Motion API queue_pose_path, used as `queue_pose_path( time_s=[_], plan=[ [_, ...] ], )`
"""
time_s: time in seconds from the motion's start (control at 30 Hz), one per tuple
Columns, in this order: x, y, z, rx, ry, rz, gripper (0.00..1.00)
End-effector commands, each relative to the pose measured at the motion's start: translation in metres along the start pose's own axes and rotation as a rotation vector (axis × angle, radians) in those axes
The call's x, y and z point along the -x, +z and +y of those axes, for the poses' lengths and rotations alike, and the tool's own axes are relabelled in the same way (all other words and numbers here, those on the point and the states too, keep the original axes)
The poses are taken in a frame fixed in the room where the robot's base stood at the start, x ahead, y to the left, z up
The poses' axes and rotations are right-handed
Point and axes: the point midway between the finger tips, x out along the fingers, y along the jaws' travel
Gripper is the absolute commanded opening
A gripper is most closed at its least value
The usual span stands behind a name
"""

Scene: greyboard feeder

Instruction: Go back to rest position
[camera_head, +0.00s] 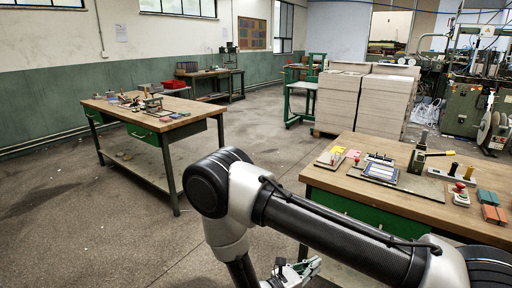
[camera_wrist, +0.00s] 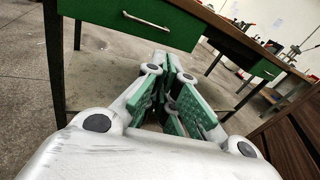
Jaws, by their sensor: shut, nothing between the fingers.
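My gripper (camera_wrist: 172,118) fills the middle of the wrist view, with its grey links and green pads drawn together and nothing between them. In the head view my gripper (camera_head: 296,272) shows at the bottom edge, partly cut off and partly behind my arm. My arm is bent, with its elbow in front of the gap between the two workbenches. The gripper is low, beside the front of the right workbench (camera_head: 345,150). In the wrist view a green bench drawer (camera_wrist: 135,22) is just beyond the fingers, apart from them as far as I can tell.
The right workbench holds a grey tray, coloured blocks and a red button. A left workbench (camera_head: 183,124) with tools stands apart. Stacked greyboard (camera_head: 357,101) and a green trolley (camera_head: 301,102) stand behind. The concrete floor (camera_head: 120,240) at the left is clear.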

Motion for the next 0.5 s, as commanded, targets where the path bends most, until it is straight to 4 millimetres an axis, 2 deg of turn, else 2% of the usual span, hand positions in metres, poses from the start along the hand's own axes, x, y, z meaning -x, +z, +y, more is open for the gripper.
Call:
queue_pose_path(
  time_s=[0.03,0.27,0.5],
  plan=[
    [-0.002,0.017,-0.008,-0.033,-0.072,0.032,0.00],
    [-0.012,0.081,-0.050,-0.202,-0.397,0.203,0.00],
    [-0.016,0.155,-0.098,-0.500,-0.769,0.475,0.00]
  ],
)
